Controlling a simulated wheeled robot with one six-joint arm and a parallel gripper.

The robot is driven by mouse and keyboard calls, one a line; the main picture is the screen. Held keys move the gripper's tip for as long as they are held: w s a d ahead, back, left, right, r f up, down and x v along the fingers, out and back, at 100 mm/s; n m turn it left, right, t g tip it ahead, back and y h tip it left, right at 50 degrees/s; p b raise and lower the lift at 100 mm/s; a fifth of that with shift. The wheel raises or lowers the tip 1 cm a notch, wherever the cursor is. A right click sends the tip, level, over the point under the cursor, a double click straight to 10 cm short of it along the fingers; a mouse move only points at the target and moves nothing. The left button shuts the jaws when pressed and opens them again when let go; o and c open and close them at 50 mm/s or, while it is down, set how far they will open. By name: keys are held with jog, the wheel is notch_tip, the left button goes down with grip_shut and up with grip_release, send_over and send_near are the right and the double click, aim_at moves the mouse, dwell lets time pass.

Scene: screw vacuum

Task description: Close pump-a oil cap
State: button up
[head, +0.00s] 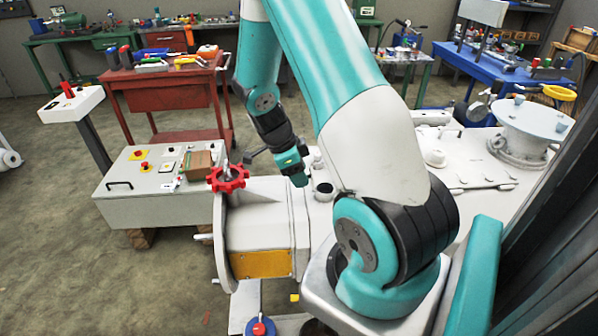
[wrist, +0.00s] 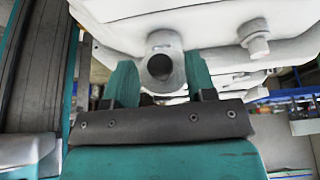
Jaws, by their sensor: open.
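The white pump body (head: 268,215) fills the lower middle of the head view. A short round white fitting with a dark top (head: 323,191) stands on it, just right of my gripper (head: 299,181). In the wrist view, a round grey fitting with a dark opening (wrist: 161,66) shows between the two teal fingers of my gripper (wrist: 160,84). The fingers are apart, one on each side of it. I cannot tell whether they touch it. I cannot tell which part is the pump-a oil cap.
A red handwheel (head: 228,178) stands left of my gripper. A control box (head: 150,205) with buttons is farther left. A red cart (head: 165,95) with tools stands behind. A knob (wrist: 257,46) is right of the fitting in the wrist view.

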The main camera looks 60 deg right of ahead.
jog(key=shift+f, duration=0.1)
jog(key=c, duration=0.9)
